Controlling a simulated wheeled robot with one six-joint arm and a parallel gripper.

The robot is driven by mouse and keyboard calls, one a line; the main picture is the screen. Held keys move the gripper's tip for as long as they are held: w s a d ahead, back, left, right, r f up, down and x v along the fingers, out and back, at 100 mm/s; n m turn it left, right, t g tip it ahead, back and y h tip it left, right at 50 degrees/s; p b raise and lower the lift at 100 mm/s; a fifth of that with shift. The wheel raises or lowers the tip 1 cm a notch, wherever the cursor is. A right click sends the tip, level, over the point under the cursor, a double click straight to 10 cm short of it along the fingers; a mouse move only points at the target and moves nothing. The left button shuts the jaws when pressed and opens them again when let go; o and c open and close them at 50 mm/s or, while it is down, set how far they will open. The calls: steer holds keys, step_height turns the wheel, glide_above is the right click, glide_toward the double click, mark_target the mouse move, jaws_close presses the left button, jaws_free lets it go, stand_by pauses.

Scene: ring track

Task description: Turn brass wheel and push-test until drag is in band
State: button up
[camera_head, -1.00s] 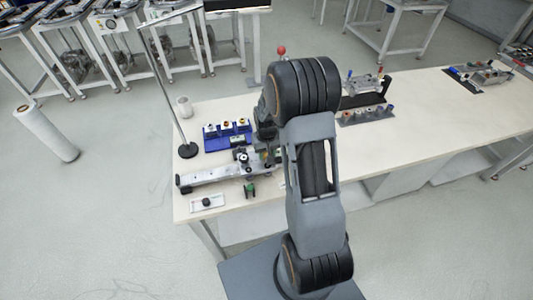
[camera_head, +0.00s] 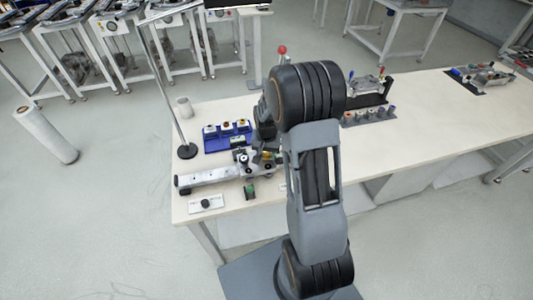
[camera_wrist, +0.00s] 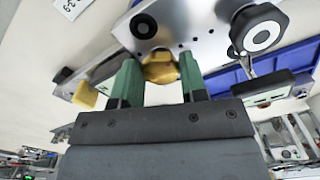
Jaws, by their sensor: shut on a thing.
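In the wrist view the brass wheel (camera_wrist: 160,67) is a small yellow-brown knob at the edge of a silver metal plate (camera_wrist: 188,22). The two green fingers of my gripper (camera_wrist: 160,82) stand on either side of it, and the gripper is shut on it. The fingers hide parts of its sides. In the head view the long silver track fixture (camera_head: 208,178) lies on the near left of the bench. My arm hides part of its right end, and the wheel is too small to make out there.
A black round roller (camera_wrist: 258,32) and a yellow block (camera_wrist: 85,95) are close to my fingers. A blue tray (camera_head: 218,143) lies behind the fixture. A stand with a black base (camera_head: 187,151) and a white pad with a black knob (camera_head: 206,204) are near the bench's left end.

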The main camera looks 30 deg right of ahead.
mark_target(266, 155)
steer(key=o, duration=0.9)
step_height(266, 155, up, 14)
steer(key=shift+f+b, duration=0.1)
steer(key=shift+b, duration=0.45)
steer(key=shift+s+a+r+n+t, duration=0.75)
steer(key=shift+s+a+n, duration=0.6)
steer(key=shift+s, duration=1.3)
steer(key=shift+s+a+r+n+t, duration=0.75)
steer(key=shift+s+a, duration=0.95)
steer(key=shift+s, duration=0.9)
steer(key=shift+s+a+r+n+t, duration=0.75)
steer(key=shift+s+a+n, duration=0.65)
steer(key=shift+s, duration=1.25)
